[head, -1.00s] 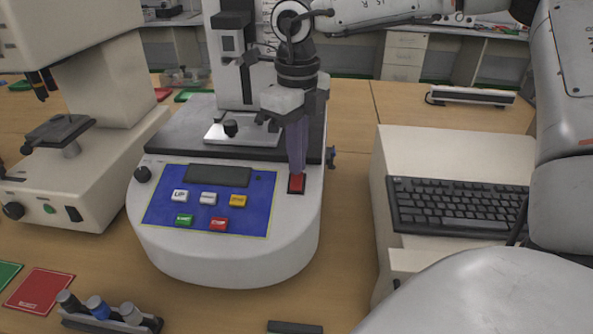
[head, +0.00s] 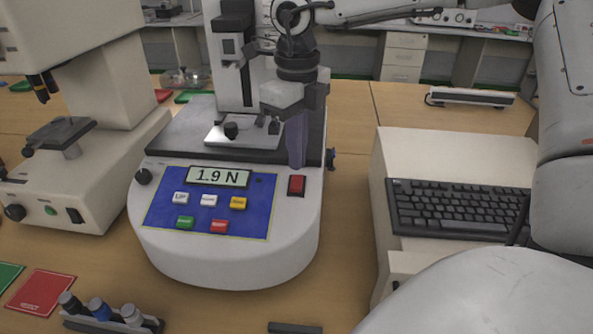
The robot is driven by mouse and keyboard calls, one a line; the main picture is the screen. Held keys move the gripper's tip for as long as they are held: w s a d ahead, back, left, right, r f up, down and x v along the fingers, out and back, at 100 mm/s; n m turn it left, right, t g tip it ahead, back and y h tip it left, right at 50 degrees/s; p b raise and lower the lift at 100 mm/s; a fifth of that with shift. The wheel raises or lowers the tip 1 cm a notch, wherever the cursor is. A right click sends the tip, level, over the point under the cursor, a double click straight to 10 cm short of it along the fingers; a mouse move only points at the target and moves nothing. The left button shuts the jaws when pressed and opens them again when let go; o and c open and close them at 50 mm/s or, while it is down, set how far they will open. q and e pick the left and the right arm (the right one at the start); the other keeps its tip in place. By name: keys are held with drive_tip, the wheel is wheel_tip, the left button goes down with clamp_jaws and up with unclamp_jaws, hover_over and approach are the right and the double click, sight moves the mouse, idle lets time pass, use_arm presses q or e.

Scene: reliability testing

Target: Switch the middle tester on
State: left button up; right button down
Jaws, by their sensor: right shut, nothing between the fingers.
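The middle tester (head: 225,262) is a white rounded machine with a blue front panel (head: 208,213), standing at the centre of the table. Its display (head: 218,177) is lit and reads "1.9 N". Its red rocker switch (head: 297,186) is at the right of the panel and in plain view. My right gripper (head: 296,165) is shut and empty, pointing down just behind and above the red switch, apart from it. My left gripper is not in view.
Another white tester (head: 80,190) stands at the left. A black keyboard (head: 458,210) lies on a beige unit at the right. A rack of small cylinders (head: 110,318) and a red card (head: 40,291) are at the front left.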

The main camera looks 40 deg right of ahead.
sight(298, 178)
wheel_tip(298, 178, up, 5)
drive_tip(key=shift+f+p, duration=0.2)
drive_tip(key=shift+p, duration=1)
